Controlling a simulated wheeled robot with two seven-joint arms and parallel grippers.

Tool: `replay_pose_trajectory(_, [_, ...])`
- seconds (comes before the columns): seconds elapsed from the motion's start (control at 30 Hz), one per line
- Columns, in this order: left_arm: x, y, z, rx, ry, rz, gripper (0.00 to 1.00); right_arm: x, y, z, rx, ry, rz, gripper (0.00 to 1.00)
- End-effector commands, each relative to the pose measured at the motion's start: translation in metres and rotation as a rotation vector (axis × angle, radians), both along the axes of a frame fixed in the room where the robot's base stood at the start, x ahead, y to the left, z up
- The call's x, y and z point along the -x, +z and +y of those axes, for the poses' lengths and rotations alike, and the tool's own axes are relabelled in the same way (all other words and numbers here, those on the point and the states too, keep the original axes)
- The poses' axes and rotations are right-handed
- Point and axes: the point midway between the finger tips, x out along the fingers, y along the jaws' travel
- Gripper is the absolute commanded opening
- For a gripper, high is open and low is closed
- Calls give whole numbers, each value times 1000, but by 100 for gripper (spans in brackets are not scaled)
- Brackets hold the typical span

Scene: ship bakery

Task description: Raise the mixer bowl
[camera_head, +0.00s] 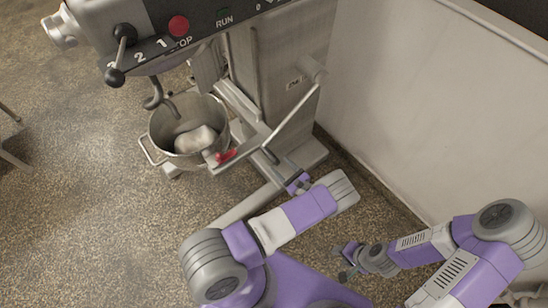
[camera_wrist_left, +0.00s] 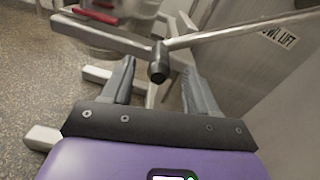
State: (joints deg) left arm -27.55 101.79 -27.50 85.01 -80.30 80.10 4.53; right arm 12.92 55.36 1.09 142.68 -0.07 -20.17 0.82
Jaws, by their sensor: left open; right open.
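The steel mixer bowl (camera_head: 158,137) sits in the mixer's low cradle below the dough hook, with a pale lump inside. The bowl lift lever (camera_head: 293,117) is a metal rod slanting down from a pivot on the mixer's column to a black knob. My left gripper (camera_head: 284,172) is open close to that knob. In the left wrist view, the black knob (camera_wrist_left: 158,70) shows between the two spread fingers (camera_wrist_left: 158,82); I cannot tell whether they touch it. My right gripper (camera_head: 346,262) is open and empty, low at the right, away from the mixer.
The mixer column (camera_head: 285,60) carries a "BOWL LIFT" label (camera_wrist_left: 280,37) beside the lever. A red-handled part (camera_head: 226,155) is at the bowl's side. A pale wall (camera_head: 410,100) stands close on the right.

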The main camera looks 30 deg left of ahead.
Motion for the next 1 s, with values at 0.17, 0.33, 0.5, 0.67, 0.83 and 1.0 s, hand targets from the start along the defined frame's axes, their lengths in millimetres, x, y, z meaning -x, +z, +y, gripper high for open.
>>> replay_pose_trajectory(0.17, [-3, -17, -1, -11, -13, -8, 59, 0, -19, 0, -1, 1, -1, 43])
replay_pose_trajectory(0.33, [-9, -16, 13, -14, -10, -9, 59, -1, -21, 0, 0, 0, -2, 43])
replay_pose_trajectory(0.5, [-19, -16, 39, -12, -9, -8, 59, -1, -25, 0, 0, 0, -2, 43])
replay_pose_trajectory(0.67, [-26, -16, 59, -12, -9, -8, 59, -1, -29, 0, 0, 0, -2, 43])
replay_pose_trajectory(0.83, [-30, -16, 68, -11, -10, -7, 59, -1, -30, 0, -1, 1, -1, 43])
replay_pose_trajectory(1.0, [-31, -15, 69, -10, -11, -7, 59, 0, -30, 0, -1, 1, -1, 43])
